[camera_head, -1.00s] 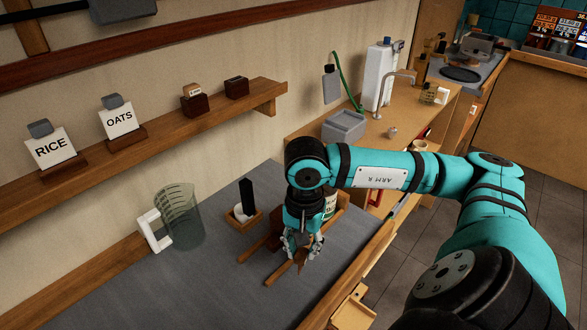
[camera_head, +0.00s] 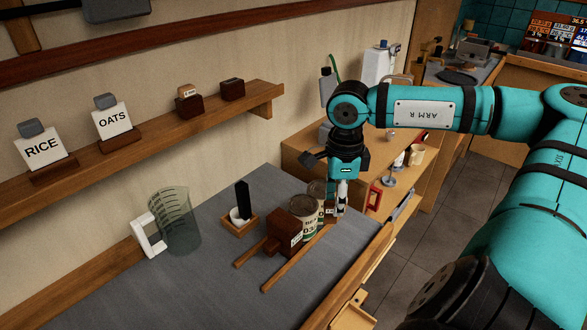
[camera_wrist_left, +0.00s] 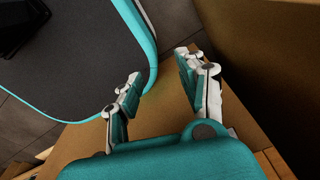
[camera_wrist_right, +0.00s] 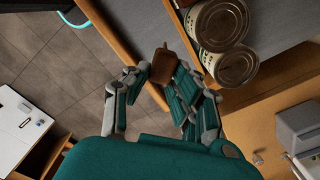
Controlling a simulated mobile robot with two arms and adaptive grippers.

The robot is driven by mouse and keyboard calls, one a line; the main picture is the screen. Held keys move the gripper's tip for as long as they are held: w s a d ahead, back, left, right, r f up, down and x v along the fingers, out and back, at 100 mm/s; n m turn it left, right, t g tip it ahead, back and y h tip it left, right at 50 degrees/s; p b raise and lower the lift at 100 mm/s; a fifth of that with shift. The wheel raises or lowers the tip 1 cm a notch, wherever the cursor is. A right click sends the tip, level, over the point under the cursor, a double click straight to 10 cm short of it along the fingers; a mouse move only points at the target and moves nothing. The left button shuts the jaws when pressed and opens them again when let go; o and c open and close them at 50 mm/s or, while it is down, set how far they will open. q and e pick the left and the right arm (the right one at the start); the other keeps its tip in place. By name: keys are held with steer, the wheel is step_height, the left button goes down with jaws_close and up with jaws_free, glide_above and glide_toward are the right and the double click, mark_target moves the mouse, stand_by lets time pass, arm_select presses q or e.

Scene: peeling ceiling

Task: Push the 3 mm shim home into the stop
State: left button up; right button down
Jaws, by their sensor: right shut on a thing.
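My right gripper (camera_head: 337,207) is beyond the rails' far end, beside the cans. In the right wrist view my right gripper (camera_wrist_right: 160,73) is shut on a brown piece (camera_wrist_right: 163,66), which may be the shim; its thickness cannot be read. My left gripper (camera_wrist_left: 158,80) is open and empty in its wrist view and out of the head view.
Two cans (camera_head: 303,215) stand close to the right gripper. A wooden tray (camera_head: 240,228) holds a white round thing with a black upright. A clear jug (camera_head: 178,222) stands at left. The near part of the grey mat (camera_head: 190,290) is free.

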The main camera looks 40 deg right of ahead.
steer(key=shift+w+d+r+m, duration=0.3)
steer(key=shift+r+m, duration=0.2)
steer(key=shift+m, duration=0.1)
steer(key=w+a+r+m+b, duration=0.1)
steer(key=w+a+r+m, duration=0.4)
steer(key=w+m, duration=0.2)
steer(key=shift+w+a+r+b, duration=0.2)
steer(key=shift+a+r+b, duration=0.1)
steer(key=shift+r+b, duration=0.05)
step_height(320, 180, down, 6)
steer(key=b, duration=0.5)
steer(key=shift+w+r, duration=0.1)
steer(key=shift+r, duration=0.15)
steer(key=shift+f+b, duration=1.05)
steer(key=shift+b, duration=0.25)
